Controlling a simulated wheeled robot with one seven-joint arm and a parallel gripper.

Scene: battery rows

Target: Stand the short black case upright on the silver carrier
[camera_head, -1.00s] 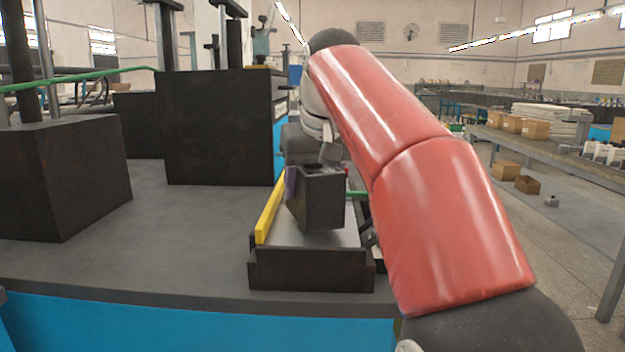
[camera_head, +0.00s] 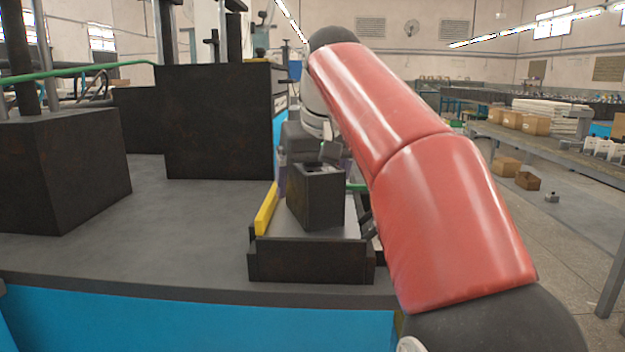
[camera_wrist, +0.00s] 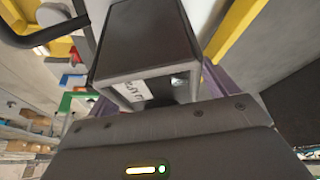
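The short black case (camera_head: 320,203) stands upright on the silver carrier (camera_head: 351,228), behind the carrier's dark front block. Its top shows a lighter recessed part. In the wrist view the case (camera_wrist: 147,42) is directly in front of my gripper (camera_wrist: 158,92), with a white label and metal detail on the end nearest it. The purple fingers show on either side of the case, spread apart with gaps. In the head view my gripper (camera_head: 313,168) is just behind the case, partly hidden by it. It looks open and apart from the case.
A yellow rail (camera_head: 266,209) runs along the carrier's left side. Large dark blocks (camera_head: 220,125) and (camera_head: 65,170) stand further left on the grey bench. The bench between them and the carrier is clear. My red arm covers the right side.

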